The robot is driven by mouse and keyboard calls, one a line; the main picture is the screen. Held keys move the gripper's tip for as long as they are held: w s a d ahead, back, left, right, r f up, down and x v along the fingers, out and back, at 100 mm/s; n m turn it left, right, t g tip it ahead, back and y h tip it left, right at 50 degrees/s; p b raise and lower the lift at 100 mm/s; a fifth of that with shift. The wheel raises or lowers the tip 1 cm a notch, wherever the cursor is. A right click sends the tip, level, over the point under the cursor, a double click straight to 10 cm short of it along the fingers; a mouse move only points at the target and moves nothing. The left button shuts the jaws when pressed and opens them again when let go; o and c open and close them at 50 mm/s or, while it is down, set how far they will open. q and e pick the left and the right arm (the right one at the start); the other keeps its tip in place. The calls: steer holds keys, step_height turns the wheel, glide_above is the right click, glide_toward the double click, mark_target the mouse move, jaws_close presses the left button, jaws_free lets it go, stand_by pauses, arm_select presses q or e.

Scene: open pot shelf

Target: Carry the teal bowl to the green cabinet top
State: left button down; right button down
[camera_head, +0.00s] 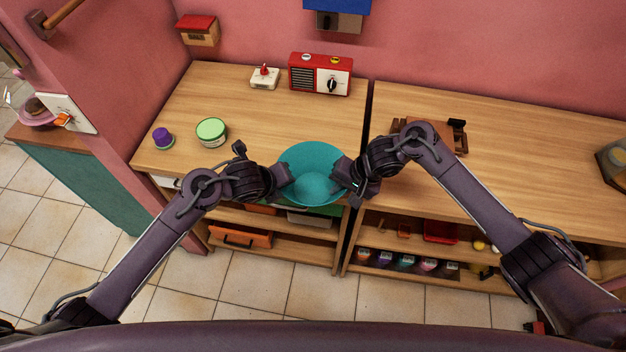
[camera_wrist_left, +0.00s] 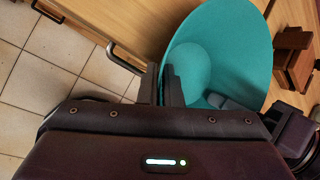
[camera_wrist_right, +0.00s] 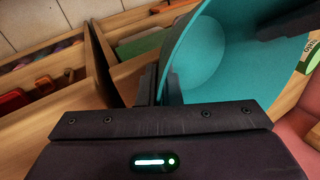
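The teal bowl (camera_head: 313,160) is between my two grippers, over the front edge of the left wooden counter, its inside facing the head camera. It also shows in the left wrist view (camera_wrist_left: 225,50) and the right wrist view (camera_wrist_right: 225,60). My left gripper (camera_head: 283,181) is closed on the bowl's left rim, with the wall between its fingers. My right gripper (camera_head: 346,178) is closed on the right rim in the same way. The bowl's underside is hidden. The green cabinet (camera_head: 80,180) stands at the far left; its wooden top (camera_head: 42,136) is partly in view.
A pink plate (camera_head: 30,117) and a white panel (camera_head: 72,112) are at the green cabinet's top. A red radio (camera_head: 320,75) is behind. A pink wall (camera_head: 115,65) rises at left.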

arm_select(q)
steer(key=shift+r, duration=0.15)
arm_select(e)
steer(key=shift+r, duration=0.15)
